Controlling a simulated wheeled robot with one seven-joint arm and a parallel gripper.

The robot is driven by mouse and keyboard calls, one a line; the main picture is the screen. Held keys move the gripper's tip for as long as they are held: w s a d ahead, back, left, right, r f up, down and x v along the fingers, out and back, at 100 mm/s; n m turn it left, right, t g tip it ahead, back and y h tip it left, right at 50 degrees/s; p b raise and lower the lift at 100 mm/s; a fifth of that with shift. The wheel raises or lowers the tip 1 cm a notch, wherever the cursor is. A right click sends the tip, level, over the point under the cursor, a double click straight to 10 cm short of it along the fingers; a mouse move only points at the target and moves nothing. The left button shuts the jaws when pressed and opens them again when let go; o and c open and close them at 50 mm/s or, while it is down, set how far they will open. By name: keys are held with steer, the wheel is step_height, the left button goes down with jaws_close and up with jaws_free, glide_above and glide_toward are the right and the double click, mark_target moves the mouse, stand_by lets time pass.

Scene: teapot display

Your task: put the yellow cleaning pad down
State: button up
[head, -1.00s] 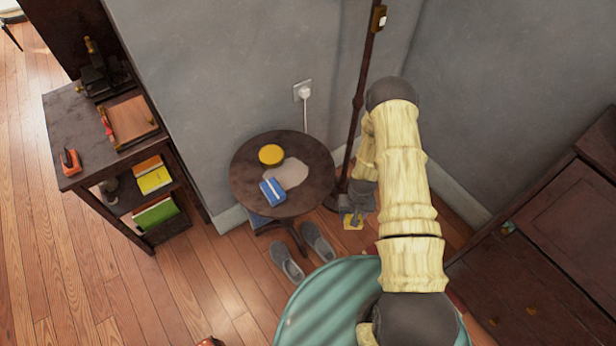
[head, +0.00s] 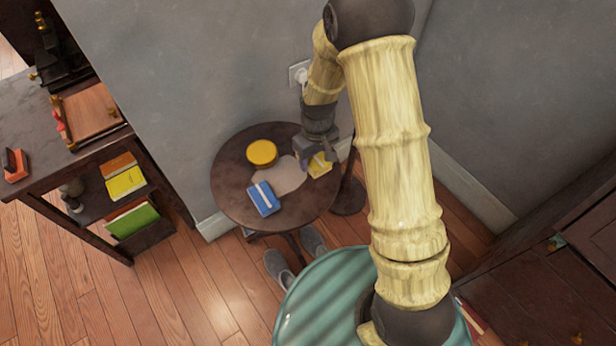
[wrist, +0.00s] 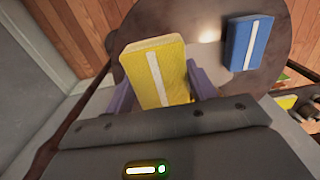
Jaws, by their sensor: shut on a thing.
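The yellow cleaning pad (head: 320,165) has a white stripe. My gripper (head: 318,160) is shut on it at the right part of the small round dark table (head: 235,205). In the wrist view the pad (wrist: 158,70) sits between the two purple-grey fingers (wrist: 165,88), with the table top (wrist: 205,60) behind it. I cannot tell whether the pad touches the table. A blue pad (head: 264,198) with a white stripe lies on the table, left of and nearer than the yellow pad.
A round yellow tin (head: 262,153) and a pale grey patch (head: 285,176) are on the table. A dark pole base (head: 350,197) stands at its right. Grey shoes (head: 278,266) are on the floor below. A dark shelf (head: 85,165) is at left.

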steer(key=shift+w+a+r, duration=0.15)
steer(key=shift+a+r, duration=0.05)
steer(key=shift+r, duration=0.1)
steer(key=shift+f, duration=0.35)
glide_above(312, 182)
steer(key=shift+f+b, duration=0.35)
steer(key=shift+f, duration=2.45)
steer(key=shift+f, duration=1.85)
steer(key=shift+f+b, duration=0.2)
steer(key=shift+b, duration=0.15)
